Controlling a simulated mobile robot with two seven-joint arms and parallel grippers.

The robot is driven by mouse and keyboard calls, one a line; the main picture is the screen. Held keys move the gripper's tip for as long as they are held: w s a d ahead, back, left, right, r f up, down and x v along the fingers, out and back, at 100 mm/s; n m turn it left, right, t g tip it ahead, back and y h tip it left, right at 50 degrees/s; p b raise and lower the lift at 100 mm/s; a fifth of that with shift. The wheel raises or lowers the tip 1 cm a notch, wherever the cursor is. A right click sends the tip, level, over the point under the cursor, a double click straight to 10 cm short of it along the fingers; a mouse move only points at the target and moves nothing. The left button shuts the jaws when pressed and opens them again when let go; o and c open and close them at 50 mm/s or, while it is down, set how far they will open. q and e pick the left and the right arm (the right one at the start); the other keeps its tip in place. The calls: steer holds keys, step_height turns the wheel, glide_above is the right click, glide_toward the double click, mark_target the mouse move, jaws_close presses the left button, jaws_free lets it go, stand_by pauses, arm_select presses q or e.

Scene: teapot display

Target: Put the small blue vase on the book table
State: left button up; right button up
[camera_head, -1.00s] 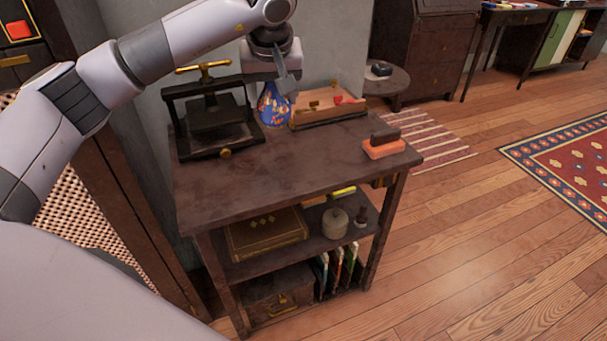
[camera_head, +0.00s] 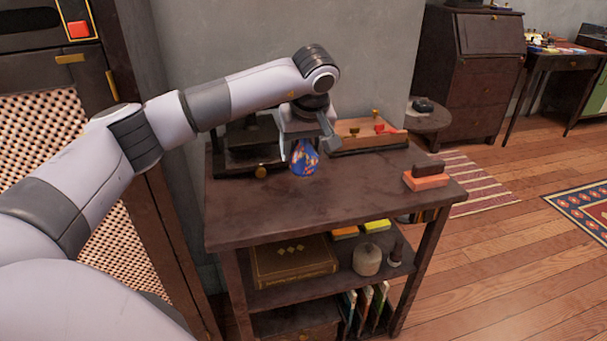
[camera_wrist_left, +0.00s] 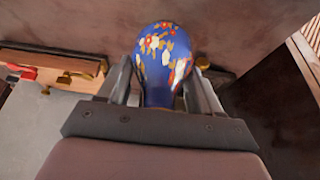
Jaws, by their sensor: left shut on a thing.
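The small blue vase (camera_head: 304,158) has red, white and gold flower patterns. My left gripper (camera_head: 309,137) comes down from above and is shut on the vase's upper part. In the left wrist view the vase (camera_wrist_left: 163,58) sits between the two fingers (camera_wrist_left: 160,95). I cannot tell whether its base touches the tabletop. My right gripper is not in view.
A black press (camera_head: 240,150) stands left of the vase. A wooden tray (camera_head: 365,138) is behind it to the right. An orange-and-brown block (camera_head: 426,178) lies near the right edge. The tabletop's front is clear. Lower shelves hold a book (camera_head: 293,260) and jars.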

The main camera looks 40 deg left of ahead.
mark_target(303, 171)
arm_select(q)
steer(key=shift+f+b, duration=0.35)
steer(key=shift+f, duration=2.55)
steer(key=o, duration=1.2)
steer(key=shift+f, duration=0.15)
steer(key=shift+c, duration=0.2)
